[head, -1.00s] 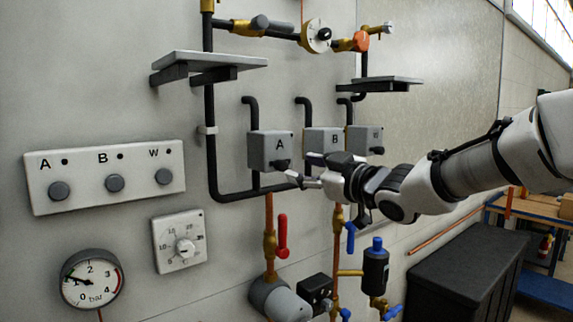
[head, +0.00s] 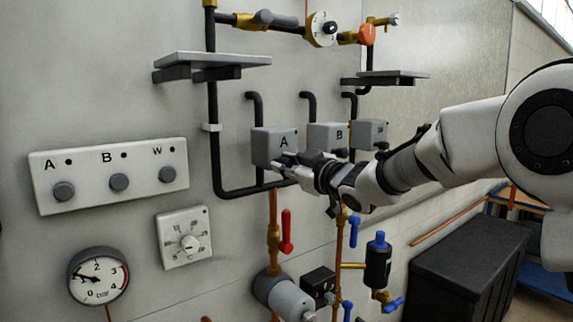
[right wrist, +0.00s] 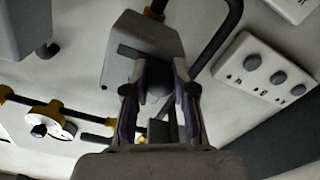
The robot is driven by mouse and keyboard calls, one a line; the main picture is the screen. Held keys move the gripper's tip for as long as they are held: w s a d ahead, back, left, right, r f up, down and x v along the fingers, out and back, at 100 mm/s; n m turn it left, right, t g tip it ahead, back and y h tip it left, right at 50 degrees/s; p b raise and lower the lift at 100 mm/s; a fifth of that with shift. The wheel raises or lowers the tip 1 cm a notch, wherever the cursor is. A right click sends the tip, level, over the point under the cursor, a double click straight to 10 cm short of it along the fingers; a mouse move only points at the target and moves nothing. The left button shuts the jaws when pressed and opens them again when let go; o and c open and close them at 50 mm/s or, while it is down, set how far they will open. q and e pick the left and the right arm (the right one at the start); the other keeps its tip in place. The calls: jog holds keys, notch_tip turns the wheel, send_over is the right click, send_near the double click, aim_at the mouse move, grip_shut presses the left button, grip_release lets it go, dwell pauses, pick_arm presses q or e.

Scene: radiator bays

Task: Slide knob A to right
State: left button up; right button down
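Grey box A (head: 268,143) is on the wall in the middle of the head view. Its lower front is partly hidden by my right gripper (head: 281,166), whose fingers reach it from the right. In the right wrist view, box A (right wrist: 146,36) has a dark slot, and dark round knob A (right wrist: 157,92) shows between the two fingers of my right gripper (right wrist: 160,76). The fingers stand apart on either side of the knob, with no clear grip on it. The slot shows to the left of the knob there. My left gripper is not in view.
Box B (head: 327,136) and another grey box (head: 371,134) are close to the right of box A. A black pipe (head: 215,150) runs left of and below it. A red-handled valve (head: 286,230) is below, and a shelf (head: 215,60) is above.

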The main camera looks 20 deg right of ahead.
jog(key=shift+d, duration=0.1)
jog(key=d+p, duration=0.1)
jog(key=w+d+p, duration=0.1)
jog(key=d, duration=0.1)
jog(key=shift+w+d+r, duration=0.1)
jog(key=shift+r, duration=0.05)
jog(key=c, duration=1.1)
grip_release()
jog(key=shift+o, duration=0.9)
jog(key=shift+w+d, duration=0.15)
jog(key=shift+d, duration=0.15)
